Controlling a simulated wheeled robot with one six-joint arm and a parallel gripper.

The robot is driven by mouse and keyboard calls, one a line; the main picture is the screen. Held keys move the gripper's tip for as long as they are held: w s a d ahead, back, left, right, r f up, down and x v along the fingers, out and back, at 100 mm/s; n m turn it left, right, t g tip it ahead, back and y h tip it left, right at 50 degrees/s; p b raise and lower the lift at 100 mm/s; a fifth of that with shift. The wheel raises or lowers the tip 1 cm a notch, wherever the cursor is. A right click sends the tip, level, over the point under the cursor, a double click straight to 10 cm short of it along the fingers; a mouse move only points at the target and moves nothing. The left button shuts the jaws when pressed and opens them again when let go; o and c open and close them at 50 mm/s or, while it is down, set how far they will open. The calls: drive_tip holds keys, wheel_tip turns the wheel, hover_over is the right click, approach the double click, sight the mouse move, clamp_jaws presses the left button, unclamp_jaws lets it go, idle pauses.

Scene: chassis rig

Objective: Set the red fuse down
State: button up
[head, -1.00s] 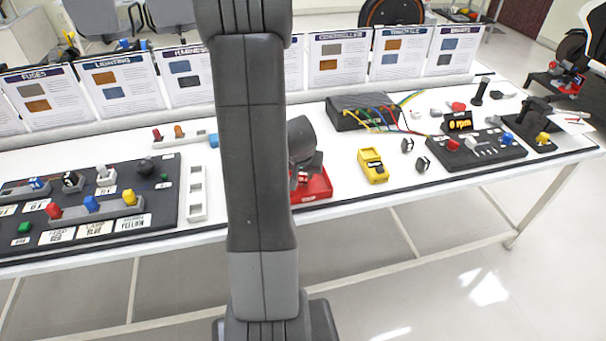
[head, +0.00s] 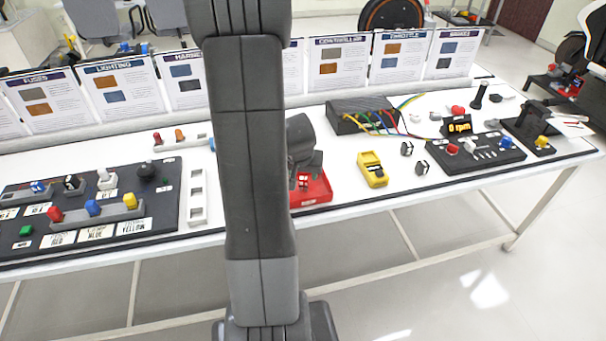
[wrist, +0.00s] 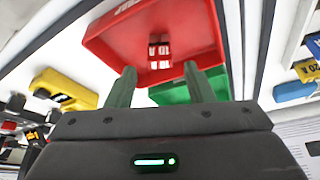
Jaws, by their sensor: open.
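The red fuse (wrist: 160,50), with white markings, lies in the red tray (wrist: 110,33) in the wrist view. It is small in the head view (head: 303,181), inside the red tray (head: 318,190). My gripper (wrist: 159,68) is open and empty. Its two fingers are apart, with the fuse showing just beyond and between their tips; I see no contact. In the head view my gripper is dark and stands over the tray, partly hidden behind my arm.
A green tray (wrist: 172,93) adjoins the red one. A white slotted strip (head: 197,197) and a dark switch panel (head: 165,222) lie left. White table shows between tray and meter.

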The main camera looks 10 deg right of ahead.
drive_tip(key=v, duration=0.9)
drive_tip(key=shift+r+p, duration=0.2)
drive_tip(key=shift+p, duration=0.2)
drive_tip(key=shift+o, duration=0.4)
drive_tip(key=shift+s, duration=0.1)
